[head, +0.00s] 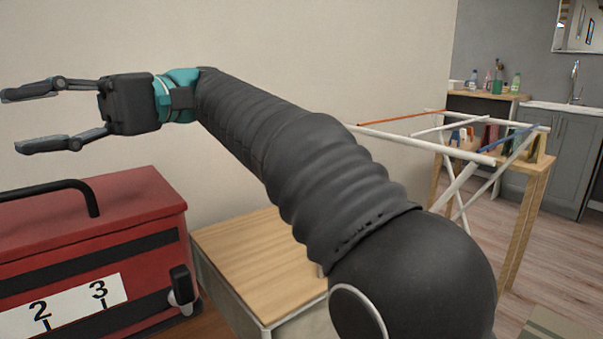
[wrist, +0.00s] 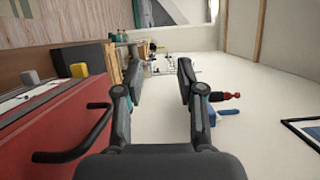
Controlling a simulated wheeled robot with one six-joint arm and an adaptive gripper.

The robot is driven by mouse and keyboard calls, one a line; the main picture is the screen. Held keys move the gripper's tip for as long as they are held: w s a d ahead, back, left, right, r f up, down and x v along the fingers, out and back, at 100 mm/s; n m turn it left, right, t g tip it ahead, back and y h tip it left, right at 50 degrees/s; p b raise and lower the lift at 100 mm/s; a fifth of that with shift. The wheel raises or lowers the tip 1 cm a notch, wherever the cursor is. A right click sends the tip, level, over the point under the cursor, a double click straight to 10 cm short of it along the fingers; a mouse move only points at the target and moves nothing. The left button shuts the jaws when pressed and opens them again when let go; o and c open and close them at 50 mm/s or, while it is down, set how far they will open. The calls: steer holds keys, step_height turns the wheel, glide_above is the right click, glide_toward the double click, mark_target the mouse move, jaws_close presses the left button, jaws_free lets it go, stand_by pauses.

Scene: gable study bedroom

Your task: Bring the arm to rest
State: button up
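My gripper (head: 45,118) is open and empty at the upper left of the head view, held in the air above a red toolbox (head: 75,235). Its two dark fingers are spread well apart and point left. My arm stretches from the lower right up to it. In the wrist view my gripper (wrist: 160,88) also shows open, with nothing between the fingers. The red toolbox (wrist: 60,135) fills the lower left of the wrist view, and its dark handle stands near the left finger without visible contact.
A wood-topped cabinet (head: 250,255) stands right of the toolbox. A sink counter (head: 565,108) is behind. In the wrist view, red and blue objects (wrist: 228,110) show right of the fingers.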

steer(key=w+d+f+m+t, duration=0.3)
steer(key=d+f+m+t, duration=0.2)
steer(key=d+f+t, duration=0.35)
steer(key=w+d+f+m+t, duration=0.2)
steer(key=d+f+m+t, duration=0.35)
steer(key=d+f, duration=0.45)
steer(key=s+d+f+t+h, duration=0.2)
steer(key=d+f+t+h, duration=0.1)
steer(key=d+f, duration=0.7)
steer(key=s+d+f+t+h, duration=0.2)
steer(key=d+f+t+h, duration=0.2)
steer(key=d+f, duration=0.5)
steer(key=d+m+h, duration=0.1)
steer(key=d+h, duration=0.1)
steer(key=d, duration=0.2)
steer(key=shift+s+d+f, duration=0.25)
steer(key=shift+d+f, duration=0.05)
steer(key=shift+f, duration=0.05)
steer(key=shift+a, duration=0.1)
